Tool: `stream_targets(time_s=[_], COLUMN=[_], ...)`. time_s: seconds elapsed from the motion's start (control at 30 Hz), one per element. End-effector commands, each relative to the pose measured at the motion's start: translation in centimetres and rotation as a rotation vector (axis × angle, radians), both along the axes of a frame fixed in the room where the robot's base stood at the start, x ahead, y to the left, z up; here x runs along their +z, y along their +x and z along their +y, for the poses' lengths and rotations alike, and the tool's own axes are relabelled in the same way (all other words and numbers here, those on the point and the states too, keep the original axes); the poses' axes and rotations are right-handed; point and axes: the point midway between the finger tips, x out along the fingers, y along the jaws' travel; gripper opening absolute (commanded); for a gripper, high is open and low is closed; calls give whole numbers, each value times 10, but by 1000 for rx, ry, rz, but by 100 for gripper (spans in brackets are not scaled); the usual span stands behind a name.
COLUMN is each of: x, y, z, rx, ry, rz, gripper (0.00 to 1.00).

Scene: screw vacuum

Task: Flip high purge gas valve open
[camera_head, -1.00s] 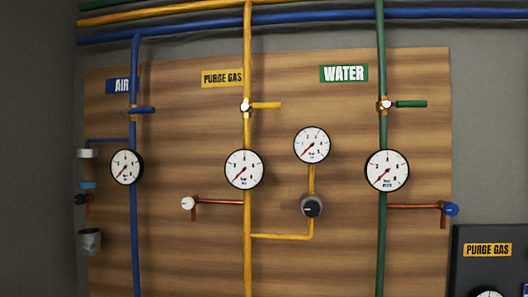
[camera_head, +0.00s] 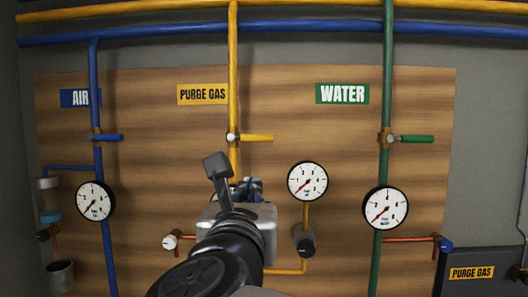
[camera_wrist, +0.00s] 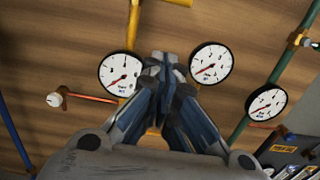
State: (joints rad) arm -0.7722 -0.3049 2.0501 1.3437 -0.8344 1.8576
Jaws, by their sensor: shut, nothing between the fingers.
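The purge gas valve has a yellow lever (camera_head: 256,137) that sticks out horizontally to the right from the vertical yellow pipe (camera_head: 233,60), under the PURGE GAS label (camera_head: 203,94). Part of the lever shows at the top edge of the wrist view (camera_wrist: 180,2). My gripper (camera_head: 246,187) is below the lever in the head view, apart from it in the picture, and hides the purge gas gauge there. In the wrist view its fingertips (camera_wrist: 162,60) are together and empty, between two gauges. The gap to the board is hard to judge.
The purge gas gauge (camera_wrist: 120,74) and a smaller gauge (camera_head: 307,181) flank my fingertips. A blue air lever (camera_head: 108,138) is to the left and a green water lever (camera_head: 415,139) to the right.

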Motion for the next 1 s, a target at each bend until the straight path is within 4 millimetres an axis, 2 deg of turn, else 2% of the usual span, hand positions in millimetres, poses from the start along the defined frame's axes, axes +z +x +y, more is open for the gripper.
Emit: stream_targets(time_s=[0.23,0.37,0.77,0.9,1.0], x=[0,1,5,31,39], y=[4,18,102,105,107], z=[0,-1,-5,-4,-4], rx=[-1,-3,-3,1,1], ry=[-4,-7,-8,-4,-3], rz=[0,1,2,-2,-1], gripper=[0,0,0,0,0])
